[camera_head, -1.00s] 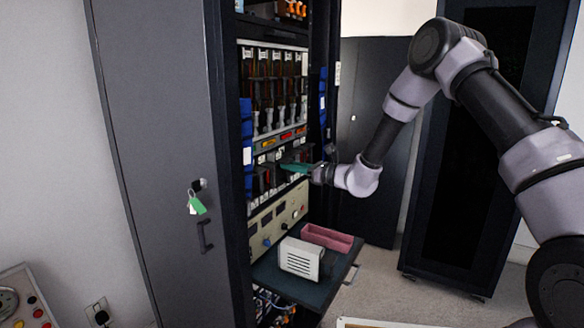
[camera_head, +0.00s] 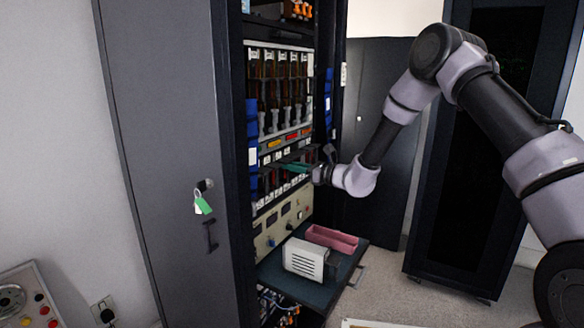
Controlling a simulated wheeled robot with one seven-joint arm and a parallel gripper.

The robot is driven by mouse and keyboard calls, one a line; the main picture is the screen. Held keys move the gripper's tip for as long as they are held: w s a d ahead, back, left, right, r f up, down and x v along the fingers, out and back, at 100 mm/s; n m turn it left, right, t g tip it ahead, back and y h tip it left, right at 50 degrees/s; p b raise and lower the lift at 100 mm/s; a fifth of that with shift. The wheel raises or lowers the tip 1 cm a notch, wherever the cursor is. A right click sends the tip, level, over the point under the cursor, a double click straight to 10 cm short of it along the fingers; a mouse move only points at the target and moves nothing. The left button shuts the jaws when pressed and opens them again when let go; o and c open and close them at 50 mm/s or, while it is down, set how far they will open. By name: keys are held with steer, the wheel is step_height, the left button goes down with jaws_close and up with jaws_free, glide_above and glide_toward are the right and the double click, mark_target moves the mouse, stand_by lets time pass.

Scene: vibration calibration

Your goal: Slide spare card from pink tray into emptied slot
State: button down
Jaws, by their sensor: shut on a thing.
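My gripper (camera_head: 316,172) is at the right side of the rack's lower card row, shut on a green card (camera_head: 296,167). The card points left into the row, and its far end is among the dark modules there. I cannot tell whether it is inside a slot or just in front of one. The lower card row (camera_head: 268,182) has several dark modules with white labels below. The pink tray (camera_head: 332,238) lies on the pull-out shelf below and looks empty from here.
A white vented box (camera_head: 304,259) stands on the dark shelf (camera_head: 318,292) beside the tray. The open grey cabinet door (camera_head: 165,150), with keys and a green tag (camera_head: 203,204), is at left. Blue strips (camera_head: 252,130) flank the rack. A dark cabinet (camera_head: 465,170) stands at right.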

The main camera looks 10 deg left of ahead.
steer(key=shift+w+a+r, duration=0.15)
steer(key=shift+a, duration=0.35)
stand_by(0.8)
steer(key=c, duration=0.7)
jaws_free()
steer(key=shift+f, duration=0.7)
steer(key=shift+d, duration=0.15)
steer(key=shift+v, duration=2.35)
steer(key=v, duration=0.6)
steer(key=shift+r, duration=0.1)
